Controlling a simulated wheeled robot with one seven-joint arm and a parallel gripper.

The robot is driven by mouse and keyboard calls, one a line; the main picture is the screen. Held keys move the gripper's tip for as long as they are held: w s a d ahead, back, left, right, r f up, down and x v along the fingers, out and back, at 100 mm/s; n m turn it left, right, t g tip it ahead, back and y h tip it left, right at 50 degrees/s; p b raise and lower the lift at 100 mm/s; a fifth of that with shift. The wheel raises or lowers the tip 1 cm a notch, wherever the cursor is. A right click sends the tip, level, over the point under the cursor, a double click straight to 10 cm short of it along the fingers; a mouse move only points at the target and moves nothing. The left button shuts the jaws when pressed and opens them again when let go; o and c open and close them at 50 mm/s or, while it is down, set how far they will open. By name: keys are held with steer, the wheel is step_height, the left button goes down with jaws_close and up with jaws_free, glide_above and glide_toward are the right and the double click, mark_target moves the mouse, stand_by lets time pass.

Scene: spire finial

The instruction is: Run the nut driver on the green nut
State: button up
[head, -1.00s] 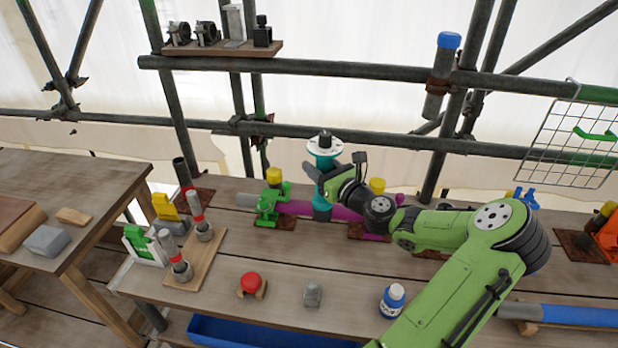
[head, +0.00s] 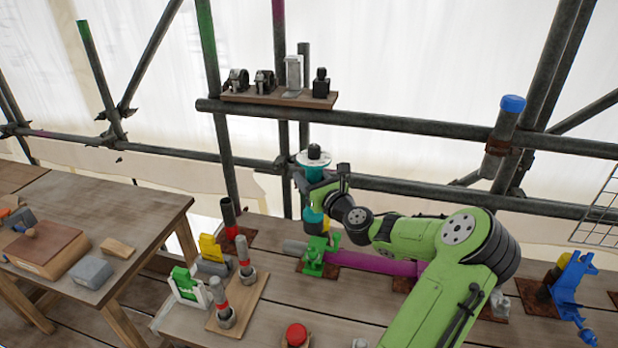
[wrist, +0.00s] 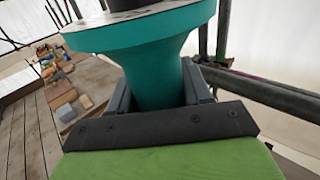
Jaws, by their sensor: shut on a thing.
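The nut driver is a teal tool with a white disc (head: 314,158) and a dark knob on top. It stands upright in my gripper (head: 312,192), which is shut on its teal body. The wrist view shows the teal body (wrist: 160,75) between the dark jaws (wrist: 160,100). The green clamp (head: 318,258) sits on the bench directly below the driver, with a yellow part near the driver's lower end. I cannot tell whether the driver touches or covers the nut there. The driver's lower end is partly hidden by my wrist.
A magenta pipe (head: 375,263) runs right from the green clamp, partly behind my arm. A blue clamp (head: 570,285) stands far right. A wooden board (head: 238,300) with red-banded tools, a green holder (head: 188,284) and a red knob (head: 297,334) are nearer. A shelf (head: 280,99) hangs above.

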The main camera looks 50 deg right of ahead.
steer(key=shift+w+r, duration=0.1)
steer(key=shift+r, duration=0.1)
steer(key=shift+f+b, duration=3.2)
steer(key=shift+f, duration=2.55)
steer(key=shift+s+a+f, duration=0.1)
steer(key=shift+s+f, duration=0.1)
steer(key=shift+f, duration=0.35)
step_height(320, 180, up, 2)
steer(key=shift+w+r+p, duration=0.15)
steer(key=shift+r+p, duration=0.05)
steer(key=shift+p, duration=0.95)
step_height(320, 180, up, 6)
steer(key=p, duration=0.6)
steer(key=shift+f, duration=0.15)
